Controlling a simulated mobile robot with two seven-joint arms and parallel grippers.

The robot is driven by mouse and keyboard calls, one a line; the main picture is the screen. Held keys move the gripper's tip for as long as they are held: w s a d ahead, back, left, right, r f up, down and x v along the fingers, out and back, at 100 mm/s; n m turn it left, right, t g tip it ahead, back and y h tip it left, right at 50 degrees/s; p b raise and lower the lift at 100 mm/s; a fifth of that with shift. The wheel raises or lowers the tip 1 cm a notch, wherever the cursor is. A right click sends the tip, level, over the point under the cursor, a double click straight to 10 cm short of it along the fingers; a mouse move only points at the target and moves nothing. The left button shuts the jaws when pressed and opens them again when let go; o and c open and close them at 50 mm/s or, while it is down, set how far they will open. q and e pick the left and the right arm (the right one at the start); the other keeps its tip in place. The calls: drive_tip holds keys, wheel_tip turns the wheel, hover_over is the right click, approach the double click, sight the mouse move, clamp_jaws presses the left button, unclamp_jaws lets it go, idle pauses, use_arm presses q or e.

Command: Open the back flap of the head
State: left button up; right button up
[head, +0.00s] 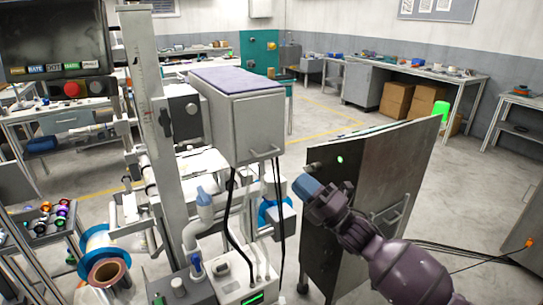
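The head is a white box (222,118) with a dark purple top, mounted on a pale upright column. The panel facing me (258,122) looks like the flap; it lies flush with the box and has a small bar handle (265,155) near its lower edge. My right gripper (308,187), with blue fingertips, is below and to the right of the panel, apart from it. It appears empty, but the gap between its fingers cannot be made out. My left gripper is not in view.
A tall dark cabinet (370,180) with a handle stands just behind my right arm. Black cables (279,210) hang below the head. A white unit (232,275) with pipes stands beneath it, and a copper-coloured reel (107,272) is at lower left. Open floor lies behind.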

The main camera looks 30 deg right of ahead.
drive_tip(key=p, duration=0.1)
approach(265, 131)
drive_tip(key=w+a, duration=0.4)
drive_tip(key=shift+a+r, duration=0.1)
drive_tip(key=shift+r, duration=0.1)
clamp_jaws()
